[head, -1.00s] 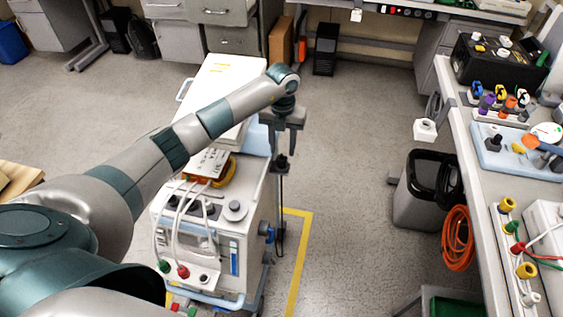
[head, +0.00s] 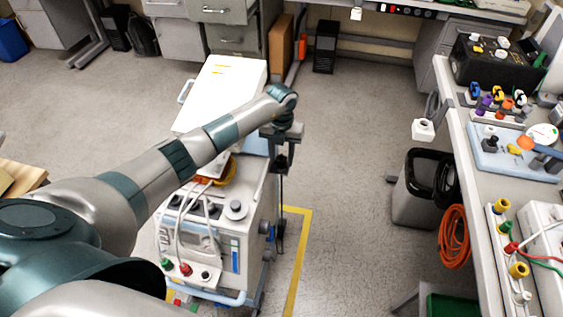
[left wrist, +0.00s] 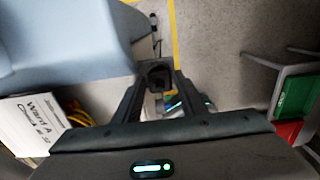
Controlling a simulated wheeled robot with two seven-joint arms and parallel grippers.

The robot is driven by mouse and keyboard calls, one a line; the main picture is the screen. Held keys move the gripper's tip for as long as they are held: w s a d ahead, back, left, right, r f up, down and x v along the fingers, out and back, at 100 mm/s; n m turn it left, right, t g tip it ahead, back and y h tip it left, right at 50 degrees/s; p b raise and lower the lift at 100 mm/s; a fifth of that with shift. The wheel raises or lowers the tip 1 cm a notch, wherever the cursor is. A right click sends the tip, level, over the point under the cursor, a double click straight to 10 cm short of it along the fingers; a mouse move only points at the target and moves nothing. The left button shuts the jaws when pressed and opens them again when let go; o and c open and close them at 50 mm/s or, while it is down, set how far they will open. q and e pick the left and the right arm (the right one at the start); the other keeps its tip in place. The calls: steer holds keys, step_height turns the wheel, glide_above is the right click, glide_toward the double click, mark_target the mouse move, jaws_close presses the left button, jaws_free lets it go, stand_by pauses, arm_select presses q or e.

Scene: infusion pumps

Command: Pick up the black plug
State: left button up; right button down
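The black plug (left wrist: 158,74) shows in the left wrist view between and just beyond the tips of my left gripper (left wrist: 160,82), closer to the left finger. The fingers are apart, with floor and coloured things showing through the gap. In the head view my left gripper (head: 282,147) points down beside the right rear of the white pump cart. The black plug (head: 281,164) is just below it, with a dark cable or pole running down beneath; the fingers partly hide it. Whether a finger touches the plug I cannot tell. My right gripper is not in view.
The pump cart (head: 208,245) stands left of the gripper, with a white box (head: 222,92) behind. A grey bin (head: 417,190) with a black cable and an orange coil (head: 455,238) are by the right bench (head: 465,165). The floor between is clear.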

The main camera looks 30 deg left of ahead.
arm_select(q)
steer(key=shift+c, duration=0.7)
jaws_close()
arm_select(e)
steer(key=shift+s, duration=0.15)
arm_select(q)
steer(key=shift+r, duration=0.15)
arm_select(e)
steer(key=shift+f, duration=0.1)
